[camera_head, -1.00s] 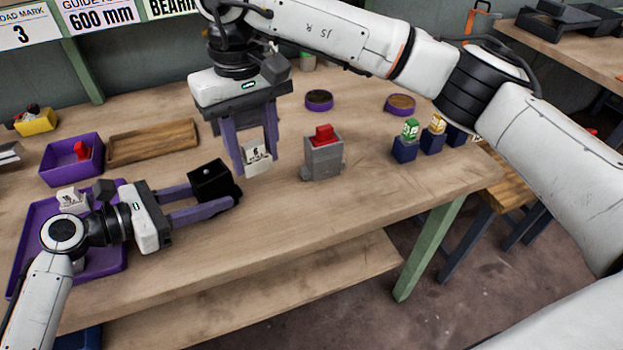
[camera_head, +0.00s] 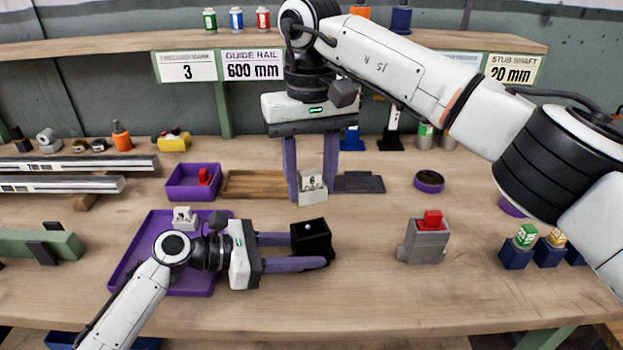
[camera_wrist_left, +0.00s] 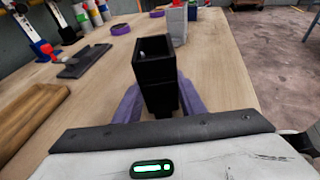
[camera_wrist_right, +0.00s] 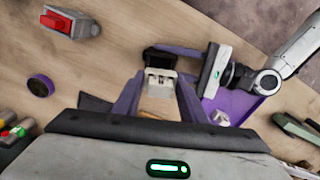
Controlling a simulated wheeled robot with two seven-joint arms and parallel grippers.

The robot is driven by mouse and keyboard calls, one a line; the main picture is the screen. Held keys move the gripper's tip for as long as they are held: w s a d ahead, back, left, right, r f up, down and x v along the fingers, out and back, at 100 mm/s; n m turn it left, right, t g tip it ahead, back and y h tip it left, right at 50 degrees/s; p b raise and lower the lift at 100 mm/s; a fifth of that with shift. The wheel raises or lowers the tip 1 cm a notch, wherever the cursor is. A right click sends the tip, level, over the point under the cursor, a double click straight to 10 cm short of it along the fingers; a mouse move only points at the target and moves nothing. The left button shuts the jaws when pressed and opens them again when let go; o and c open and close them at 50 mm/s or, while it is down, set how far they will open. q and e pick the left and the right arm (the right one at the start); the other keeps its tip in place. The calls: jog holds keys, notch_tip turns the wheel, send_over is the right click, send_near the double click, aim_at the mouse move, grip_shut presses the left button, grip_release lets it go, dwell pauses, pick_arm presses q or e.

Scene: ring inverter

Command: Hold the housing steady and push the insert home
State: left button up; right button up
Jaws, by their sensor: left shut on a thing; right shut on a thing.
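The black box-shaped housing (camera_head: 312,240) is on the table, gripped between the purple fingers of my left gripper (camera_head: 300,254). In the left wrist view the housing (camera_wrist_left: 157,80) stands upright with an open top, and a small light spot shows on its upper part. My right gripper (camera_head: 311,178) points down and is shut on a white-grey insert (camera_head: 311,186) marked with a 6. In the head view the insert is above and behind the housing. In the right wrist view the insert (camera_wrist_right: 158,82) is between the fingertips, and the housing (camera_wrist_right: 160,56) shows just beyond it, apart or overlapping; I cannot tell.
A grey block with a red top (camera_head: 426,242) stands to the right. A purple tray (camera_head: 128,262) with a white piece (camera_head: 184,219) lies under my left arm. A purple bin (camera_head: 176,187) holds a red piece. The table front between housing and grey block is clear.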

aim_at(310, 173)
jog(key=shift+f, duration=2.9)
jog(key=shift+f, duration=0.95)
jog(key=o, duration=1.1)
jog(key=shift+f, duration=0.1)
jog(key=shift+o, duration=0.2)
notch_tip(310, 173, up, 12)
